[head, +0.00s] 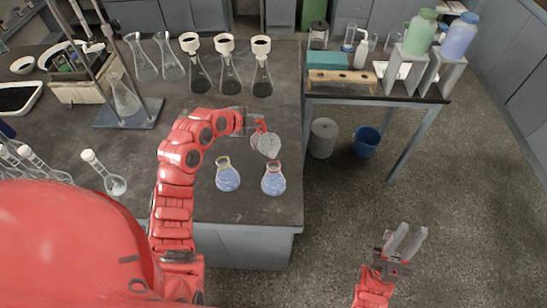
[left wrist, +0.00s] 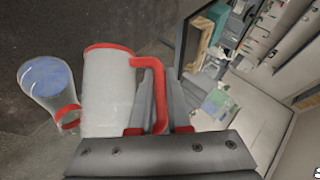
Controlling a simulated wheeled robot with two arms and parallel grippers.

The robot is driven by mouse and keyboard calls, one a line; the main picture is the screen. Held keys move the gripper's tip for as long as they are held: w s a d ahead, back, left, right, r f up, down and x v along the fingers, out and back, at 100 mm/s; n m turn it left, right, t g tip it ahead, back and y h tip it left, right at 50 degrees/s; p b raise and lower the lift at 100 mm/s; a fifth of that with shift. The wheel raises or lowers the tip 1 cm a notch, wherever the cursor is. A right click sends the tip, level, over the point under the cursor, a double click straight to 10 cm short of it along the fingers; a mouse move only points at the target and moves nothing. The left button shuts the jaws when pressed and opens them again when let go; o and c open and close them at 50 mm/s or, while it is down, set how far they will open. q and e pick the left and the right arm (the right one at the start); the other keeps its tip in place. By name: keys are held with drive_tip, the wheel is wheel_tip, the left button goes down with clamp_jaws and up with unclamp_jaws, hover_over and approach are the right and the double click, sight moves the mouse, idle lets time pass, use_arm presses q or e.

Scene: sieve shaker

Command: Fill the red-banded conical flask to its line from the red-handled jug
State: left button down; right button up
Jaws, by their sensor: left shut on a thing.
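The red-handled jug (head: 268,145) is pale and cloudy, with a red handle. My left gripper (head: 257,128) is shut on that handle and holds the jug just above the red-banded flask; the jug looks tilted. The jug also shows in the left wrist view (left wrist: 108,95). The red-banded conical flask (head: 273,182) stands on the dark bench near its front right corner, with blue liquid inside. It also shows in the left wrist view (left wrist: 47,80), beside the jug. I cannot make out its line or any stream. My right gripper (head: 404,243) is open and empty over the floor.
A yellow-banded flask (head: 227,178) with blue liquid stands close left of the red-banded one. Several dark-filled flasks (head: 231,80) stand behind. A round flask (head: 113,184) is at the left. A side table (head: 345,93) holds bottles; a blue bin (head: 367,141) is below.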

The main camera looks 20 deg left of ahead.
use_arm(q)
drive_tip(key=shift+s+d+r+m+t+y+p, duration=0.15)
drive_tip(key=shift+r+t+p, duration=0.1)
drive_tip(key=shift+r+p, duration=0.3)
drive_tip(key=shift+s+d+r+m+t+y+p, duration=0.15)
drive_tip(key=shift+r+t+p, duration=0.15)
drive_tip(key=shift+p, duration=0.3)
idle(1.8)
drive_tip(key=shift+t+p, duration=0.25)
drive_tip(key=shift+p, duration=0.1)
idle(2.2)
